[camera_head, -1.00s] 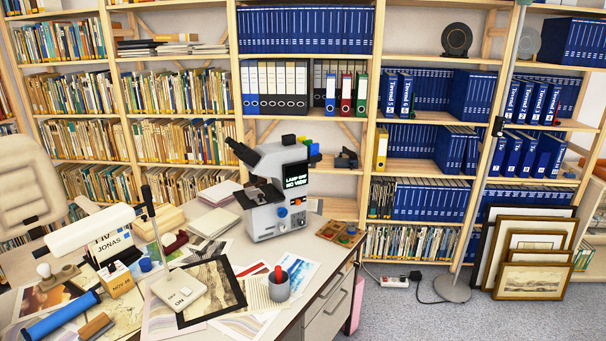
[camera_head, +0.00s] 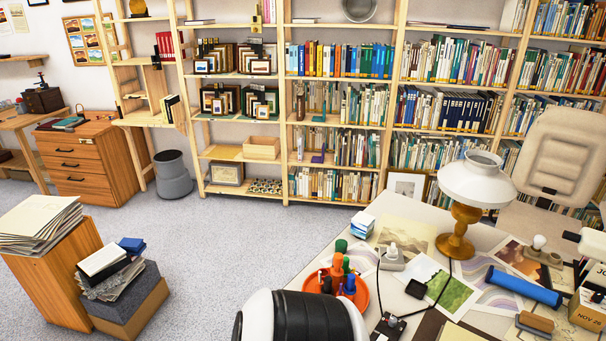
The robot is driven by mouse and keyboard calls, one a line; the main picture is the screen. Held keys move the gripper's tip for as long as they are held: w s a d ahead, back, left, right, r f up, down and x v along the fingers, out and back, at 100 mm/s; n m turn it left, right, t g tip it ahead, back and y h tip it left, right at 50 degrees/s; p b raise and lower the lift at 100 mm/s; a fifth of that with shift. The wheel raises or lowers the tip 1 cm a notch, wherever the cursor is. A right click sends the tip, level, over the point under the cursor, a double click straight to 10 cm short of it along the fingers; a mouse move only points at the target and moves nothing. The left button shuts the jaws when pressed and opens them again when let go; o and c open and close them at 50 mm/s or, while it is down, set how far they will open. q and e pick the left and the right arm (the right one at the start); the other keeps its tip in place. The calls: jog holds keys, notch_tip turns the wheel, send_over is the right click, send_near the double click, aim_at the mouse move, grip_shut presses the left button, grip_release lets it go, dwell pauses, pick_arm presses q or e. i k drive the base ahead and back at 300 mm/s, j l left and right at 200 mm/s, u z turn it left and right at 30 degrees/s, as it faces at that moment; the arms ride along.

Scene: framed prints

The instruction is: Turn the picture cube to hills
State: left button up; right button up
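A small block with white, blue and teal sides (camera_head: 362,224) stands on the far left corner of the desk (camera_head: 312,262), left of the lamp. It may be the picture cube; its pictures are too small to make out, and I cannot tell which face shows hills. Neither of my grippers is in view.
A white-shaded lamp (camera_head: 478,180), a red tray (camera_head: 343,290) with bottles, loose prints and a blue roll (camera_head: 524,287) crowd the desk. A paper-stacked cabinet (camera_head: 62,285) and a grey bin (camera_head: 172,175) stand on the left.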

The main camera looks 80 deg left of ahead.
aim_at(362, 225)
jog(key=u, duration=2.25)
jog(key=k, duration=0.25)
jog(key=k+z, duration=0.15)
jog(key=z, duration=0.25)
jog(key=k+z, duration=0.1)
jog(key=z, duration=0.25)
jog(key=k+l+z, duration=0.15)
jog(key=z, duration=0.25)
jog(key=j+z, duration=0.2)
jog(key=z, duration=0.2)
jog(key=j+z, duration=0.2)
jog(key=z, duration=0.2)
jog(key=j+z, duration=0.2)
jog(key=z, duration=0.2)
jog(key=j+z, duration=0.2)
jog(key=z, duration=0.25)
jog(key=k+j+z, duration=0.15)
jog(key=z, duration=0.25)
jog(key=k+j, duration=0.35)
jog(key=j, duration=0.15)
jog(key=k+j, duration=0.35)
jog(key=j, duration=0.15)
jog(key=k+j, duration=0.35)
jog(key=j, duration=0.15)
jog(key=k+j, duration=0.3)
jog(key=j, duration=0.2)
jog(key=k+j, duration=0.35)
jog(key=j, duration=0.15)
jog(key=k+j, duration=0.35)
jog(key=j, duration=0.15)
